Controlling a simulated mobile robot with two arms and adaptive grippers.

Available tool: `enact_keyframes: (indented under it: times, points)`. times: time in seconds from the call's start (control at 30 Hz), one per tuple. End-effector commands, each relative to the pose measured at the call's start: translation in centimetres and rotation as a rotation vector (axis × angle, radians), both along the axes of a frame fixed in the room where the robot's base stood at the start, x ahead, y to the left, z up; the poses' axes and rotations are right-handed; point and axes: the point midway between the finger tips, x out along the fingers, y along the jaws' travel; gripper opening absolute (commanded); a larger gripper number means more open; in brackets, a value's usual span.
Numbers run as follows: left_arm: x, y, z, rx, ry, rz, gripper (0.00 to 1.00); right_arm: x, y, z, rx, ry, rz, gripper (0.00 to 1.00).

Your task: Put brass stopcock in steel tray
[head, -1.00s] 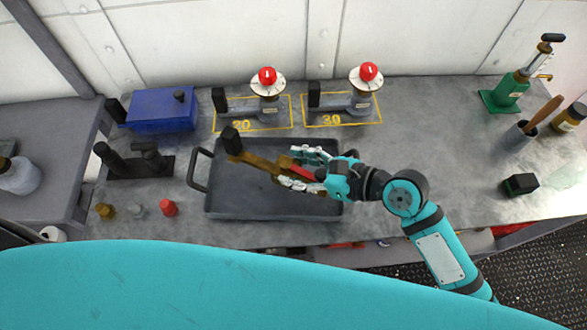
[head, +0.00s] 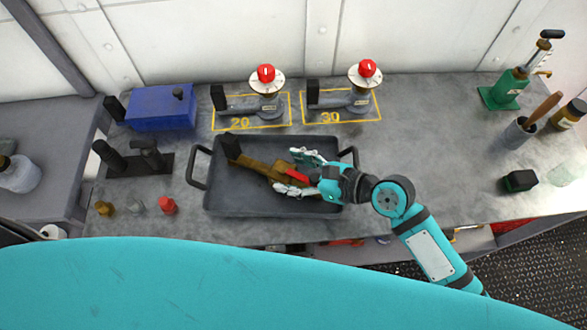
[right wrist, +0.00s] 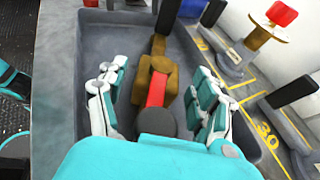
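The brass stopcock (head: 258,167), with a red lever and a dark block at one end, lies inside the steel tray (head: 225,203). The tray is dark grey with a handle at each end. My right gripper (head: 300,174) reaches into the tray from the right. In the right wrist view its fingers (right wrist: 155,108) stand apart on both sides of the stopcock (right wrist: 158,66), with visible gaps, so it is open. The palm hides the stopcock's near end. My left gripper is not in view.
Two valves with red knobs (head: 266,73) (head: 365,68) stand in yellow marked boxes behind the tray. A blue box (head: 162,108) is at the back left. Small fittings, including a red one (head: 168,205), lie left of the tray. The bench right of my arm is mostly clear.

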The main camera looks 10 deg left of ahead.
Motion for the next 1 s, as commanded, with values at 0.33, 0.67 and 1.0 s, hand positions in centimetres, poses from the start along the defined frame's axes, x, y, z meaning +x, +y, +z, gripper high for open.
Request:
enact_keyframes:
  times: [0.33, 0.67, 1.0]
  points:
    - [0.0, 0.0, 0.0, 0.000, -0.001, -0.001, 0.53, 0.0, 0.0, 0.3, 0.000, -0.002, 0.001, 0.72]
    - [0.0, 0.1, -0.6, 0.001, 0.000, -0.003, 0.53, -1.4, -5.3, 2.2, -0.004, -0.001, 0.000, 0.72]
    - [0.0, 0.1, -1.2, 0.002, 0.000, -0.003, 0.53, -2.8, -10.1, 4.4, -0.002, 0.000, 0.000, 0.72]
